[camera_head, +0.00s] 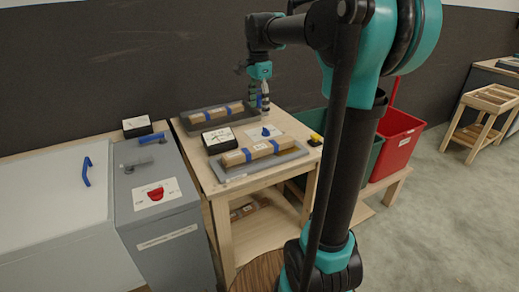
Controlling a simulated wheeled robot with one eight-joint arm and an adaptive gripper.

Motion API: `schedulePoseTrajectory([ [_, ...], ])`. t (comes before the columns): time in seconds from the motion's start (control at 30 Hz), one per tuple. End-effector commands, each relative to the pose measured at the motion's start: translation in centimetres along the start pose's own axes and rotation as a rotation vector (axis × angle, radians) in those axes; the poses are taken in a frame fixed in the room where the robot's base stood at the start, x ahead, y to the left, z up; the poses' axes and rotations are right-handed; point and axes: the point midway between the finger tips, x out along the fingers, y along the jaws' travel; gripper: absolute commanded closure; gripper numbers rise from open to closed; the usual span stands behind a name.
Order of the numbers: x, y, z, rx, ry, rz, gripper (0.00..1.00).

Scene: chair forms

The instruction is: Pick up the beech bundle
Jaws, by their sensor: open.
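Two light brown wooden bundles with blue bands lie on grey trays on a wooden table. The near bundle (258,151) is on the near tray (232,174); the far bundle (217,113) is on the far tray (188,129). I cannot tell from their looks which is beech, and the labels are too small to read. My gripper (259,105) is open and points down at the far right end of the far tray. It is just right of the far bundle and appears empty. Its fingertips partly hide the tray's edge; I cannot tell whether they touch anything.
A black-and-white sign (219,138) stands between the trays, near a card with a blue knob (265,132). A yellow-and-black button (316,140) sits at the table's right edge. A grey cabinet (160,205) stands left. Green (372,160) and red (398,142) bins stand right, partly behind my arm.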

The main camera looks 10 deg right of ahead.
Motion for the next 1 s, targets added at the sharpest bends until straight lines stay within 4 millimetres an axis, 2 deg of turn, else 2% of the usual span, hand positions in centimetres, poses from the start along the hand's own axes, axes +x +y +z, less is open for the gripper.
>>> schedulePoseTrajectory([
  [0.5,9.6,0.1,0.0,0.0,0.0,-0.001,0.36],
  [0.63,11.2,0.1,0.0,-0.001,0.0,-0.001,0.36],
  [0.87,12.6,0.2,-0.1,-0.001,0.0,-0.001,0.36],
  [1.0,14.6,0.5,-0.2,0.0,0.0,-0.001,0.36],
])
